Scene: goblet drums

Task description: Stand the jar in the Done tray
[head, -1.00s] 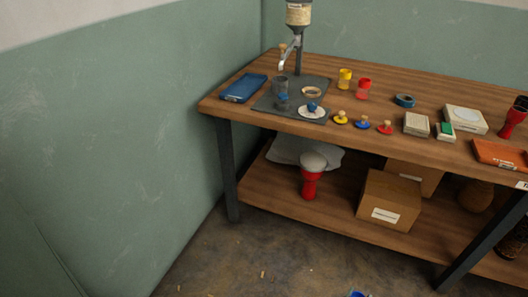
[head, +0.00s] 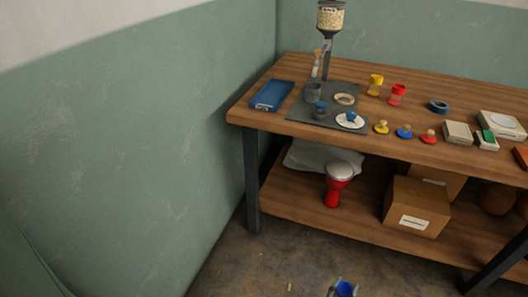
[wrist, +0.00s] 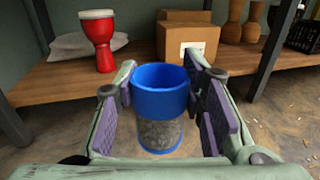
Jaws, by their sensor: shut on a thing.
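The jar (wrist: 160,92) has a blue open-topped upper part and a clear lower part with greyish contents. In the wrist view my gripper (wrist: 163,100) is shut on it, a pad on each side, and it looks about upright. The jar's blue top also shows at the bottom edge of the head view (head: 343,289), in front of and below the bench. An orange tray (head: 521,156) is cut off at the right edge, and a blue tray (head: 272,95) lies at the bench's left end. I cannot read a Done label on either.
The wooden bench (head: 300,70) carries a dispenser (head: 330,18) over a grey mat, yellow and red jars, stampers and pads. Its lower shelf (head: 300,197) holds a red drum (head: 336,185) and cardboard boxes (head: 416,205). A green wall (head: 120,150) closes the left side.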

